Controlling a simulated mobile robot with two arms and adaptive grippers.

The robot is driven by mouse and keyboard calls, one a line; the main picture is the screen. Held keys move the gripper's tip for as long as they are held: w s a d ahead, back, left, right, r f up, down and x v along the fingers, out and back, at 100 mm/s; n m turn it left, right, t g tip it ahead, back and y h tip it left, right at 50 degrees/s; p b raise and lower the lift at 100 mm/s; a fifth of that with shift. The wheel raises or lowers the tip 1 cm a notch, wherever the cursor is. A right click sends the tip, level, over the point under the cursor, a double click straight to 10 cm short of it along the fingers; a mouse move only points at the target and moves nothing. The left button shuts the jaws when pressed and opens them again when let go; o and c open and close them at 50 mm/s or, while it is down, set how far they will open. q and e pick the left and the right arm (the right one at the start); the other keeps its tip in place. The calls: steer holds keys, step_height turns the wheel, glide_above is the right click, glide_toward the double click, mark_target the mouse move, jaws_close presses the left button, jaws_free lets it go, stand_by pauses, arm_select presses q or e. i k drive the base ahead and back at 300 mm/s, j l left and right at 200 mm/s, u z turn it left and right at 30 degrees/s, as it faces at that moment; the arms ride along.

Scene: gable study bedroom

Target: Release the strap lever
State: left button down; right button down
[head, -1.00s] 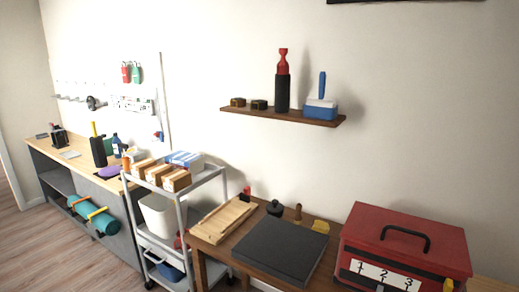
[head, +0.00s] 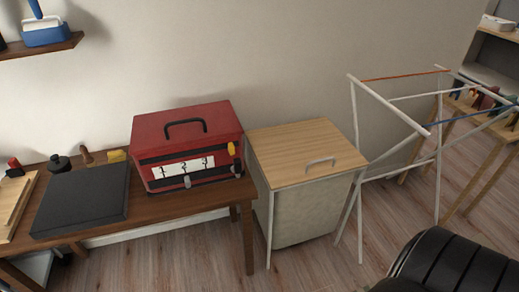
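A red box (head: 188,125) with a black top handle (head: 186,126) stands on the right end of the wooden table in the head view. Dark bands cross its front around a white panel (head: 184,167) numbered 1, 2 and 3. A yellow lever-like piece (head: 231,148) sits at the front's upper right. Small grey pieces (head: 187,182) hang below the panel and at its right. I cannot tell which piece is the strap lever. Neither of my grippers is in view.
A dark flat slab (head: 80,198) lies on the wooden table (head: 150,212) left of the box. A wood-topped cabinet (head: 305,150) stands close on its right, then a drying rack (head: 398,107). A black ribbed, chair-like object (head: 455,265) fills the bottom right. Floor in front is clear.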

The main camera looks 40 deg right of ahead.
mark_target(237, 168)
steer(key=z, duration=1)
steer(key=l+z, duration=0.2)
steer(key=l, duration=0.25)
steer(key=i+j, duration=0.05)
